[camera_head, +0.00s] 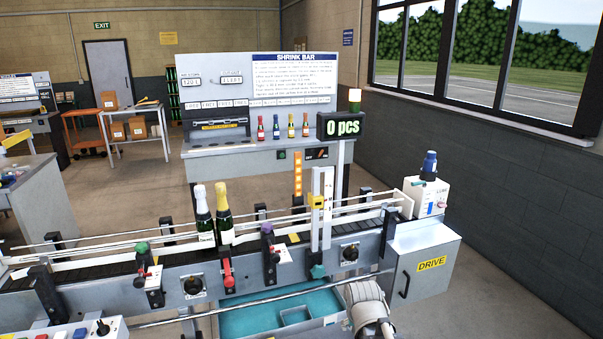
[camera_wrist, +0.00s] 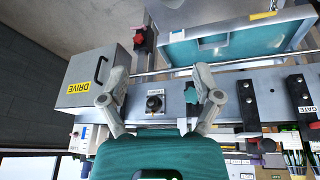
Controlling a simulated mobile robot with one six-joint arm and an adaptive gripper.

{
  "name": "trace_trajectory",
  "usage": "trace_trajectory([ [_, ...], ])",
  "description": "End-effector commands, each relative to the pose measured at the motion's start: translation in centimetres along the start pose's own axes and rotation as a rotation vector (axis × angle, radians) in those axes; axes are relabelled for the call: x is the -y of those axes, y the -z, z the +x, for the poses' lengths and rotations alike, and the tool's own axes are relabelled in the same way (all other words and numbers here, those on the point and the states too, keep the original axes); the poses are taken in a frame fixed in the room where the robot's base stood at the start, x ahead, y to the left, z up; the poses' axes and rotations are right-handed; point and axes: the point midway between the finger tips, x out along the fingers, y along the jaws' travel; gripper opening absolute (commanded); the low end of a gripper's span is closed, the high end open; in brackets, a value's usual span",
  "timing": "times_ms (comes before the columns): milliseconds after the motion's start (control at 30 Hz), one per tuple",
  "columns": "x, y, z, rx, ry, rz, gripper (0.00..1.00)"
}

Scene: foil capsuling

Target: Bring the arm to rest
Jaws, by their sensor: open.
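My gripper (camera_wrist: 158,74) shows in the wrist view with its two grey fingers spread wide and nothing between them. Behind the gap are the grey conveyor front, a black round knob (camera_wrist: 155,103) and a teal star knob (camera_wrist: 190,93). The wrist view is upside down compared with the head view. In the head view a pale rounded part of my arm (camera_head: 366,302) shows at the bottom, in front of the conveyor. The fingers cannot be made out there.
The conveyor (camera_head: 130,278) crosses the front, carrying two foil-topped bottles (camera_head: 203,215) (camera_head: 224,214). A DRIVE cabinet (camera_head: 424,280) stands at its right end. A teal tray (camera_head: 265,318) is below. Floor at right is clear.

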Motion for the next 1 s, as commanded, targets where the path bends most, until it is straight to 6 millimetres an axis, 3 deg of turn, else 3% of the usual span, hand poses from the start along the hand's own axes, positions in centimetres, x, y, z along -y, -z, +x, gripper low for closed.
trace_trajectory([
  [200,-0.4,-4.3,-0.5,0.2,0.033,-0.004,0.82],
  [400,-0.7,-7.0,-1.3,0.331,0.062,-0.011,0.82],
  [1000,-0.7,-7.4,-1.4,0.355,0.068,-0.013,0.82],
])
